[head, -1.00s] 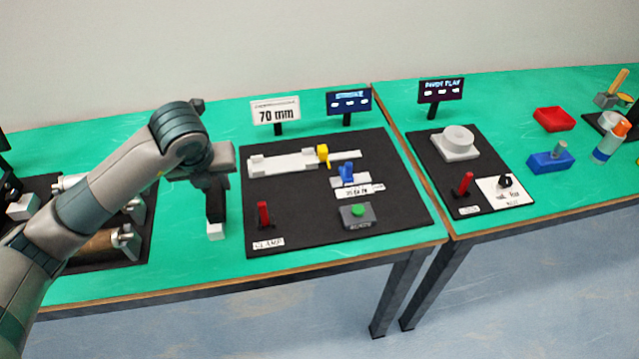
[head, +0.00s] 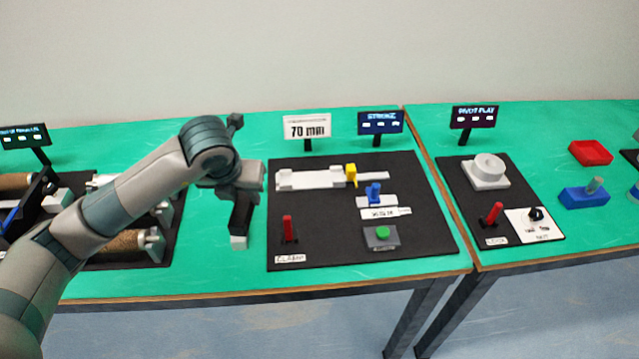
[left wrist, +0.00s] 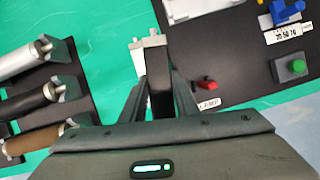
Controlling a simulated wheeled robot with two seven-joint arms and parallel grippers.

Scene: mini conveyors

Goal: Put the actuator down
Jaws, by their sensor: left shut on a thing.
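My left gripper (head: 241,205) is shut on the actuator, a dark bar with a pale end. In the head view the pale end of the actuator (head: 238,242) points down over the green table, just left of the black stroke board (head: 330,245). I cannot tell whether it touches the table. In the left wrist view the actuator (left wrist: 160,88) sits between the two dark fingers of the left gripper (left wrist: 161,100), its pale forked end beyond the fingertips. My right gripper is not in view.
The stroke board carries a white slide with a yellow stop (head: 351,174), a blue knob (head: 374,192), a green button (head: 382,231) and a red lever (head: 288,228). A roller board (head: 168,215) lies to the left. Bare green table lies between the boards.

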